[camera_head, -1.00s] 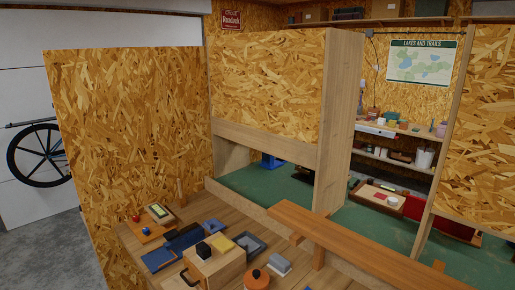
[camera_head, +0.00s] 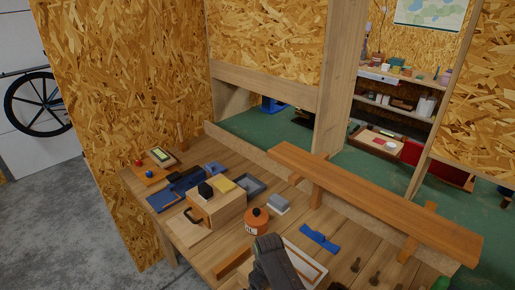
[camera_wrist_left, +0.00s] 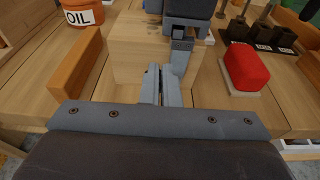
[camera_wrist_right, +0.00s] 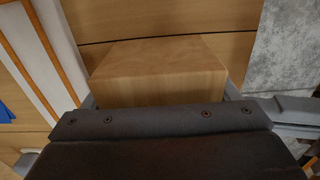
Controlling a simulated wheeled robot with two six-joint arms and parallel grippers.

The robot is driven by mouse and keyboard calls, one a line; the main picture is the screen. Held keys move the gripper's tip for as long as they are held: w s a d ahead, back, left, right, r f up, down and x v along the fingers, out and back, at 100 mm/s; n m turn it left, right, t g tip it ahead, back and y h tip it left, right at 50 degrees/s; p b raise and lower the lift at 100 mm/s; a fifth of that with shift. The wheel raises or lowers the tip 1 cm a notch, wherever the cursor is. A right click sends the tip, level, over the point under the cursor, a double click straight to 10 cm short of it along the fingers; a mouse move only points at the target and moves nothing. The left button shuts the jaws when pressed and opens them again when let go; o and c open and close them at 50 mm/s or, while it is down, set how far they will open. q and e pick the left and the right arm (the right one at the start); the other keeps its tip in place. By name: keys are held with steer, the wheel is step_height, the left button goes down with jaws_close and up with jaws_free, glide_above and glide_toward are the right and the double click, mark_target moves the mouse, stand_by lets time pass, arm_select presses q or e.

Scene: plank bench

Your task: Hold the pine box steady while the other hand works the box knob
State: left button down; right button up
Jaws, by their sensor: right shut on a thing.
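The pine box (camera_wrist_left: 130,55) is a plain pale block on the planks in the left wrist view. It also shows in the right wrist view (camera_wrist_right: 160,70), between my right gripper's spread fingers. My right gripper (camera_wrist_right: 160,98) is shut on the box; in the left wrist view its grey finger lies along the box's right part. My left gripper (camera_wrist_left: 161,90) has its fingers together, pointing at the box's near face. I see nothing clearly held between them. The knob is not visible. A dark arm part (camera_head: 275,262) of mine shows at the head view's bottom edge.
An orange oil tin (camera_head: 256,220) and an orange block (camera_head: 235,262) lie left of the arm. A red item (camera_wrist_left: 245,68) sits right of the box. A white tray (camera_head: 305,262) and a blue item (camera_head: 320,238) lie behind. A wooden box with a handle (camera_head: 218,212) stands farther left.

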arm_select(q)
steer(key=shift+s+d+f, duration=0.25)
steer(key=shift+s+f, duration=0.05)
steer(key=shift+s, duration=0.05)
steer(key=shift+r, duration=0.1)
stand_by(0.3)
steer(key=shift+d+r, duration=0.1)
steer(key=shift+r, duration=0.2)
steer(key=f+v, duration=0.1)
steer(key=v, duration=0.5)
steer(key=shift+s+f, duration=0.1)
steer(key=shift+w+d+f, duration=0.1)
steer(key=shift+w+d, duration=0.3)
steer(key=shift+w, duration=0.6)
steer(key=shift+w+d+r, duration=0.1)
steer(key=shift+w+d, duration=0.25)
steer(key=shift+w, duration=0.7)
steer(key=shift+w+d+f, duration=0.1)
steer(key=shift+w+d, duration=0.3)
steer(key=shift+w, duration=0.6)
steer(key=shift+s+d+f, duration=0.1)
steer(key=shift+s+f, duration=0.05)
steer(key=shift+f, duration=0.1)
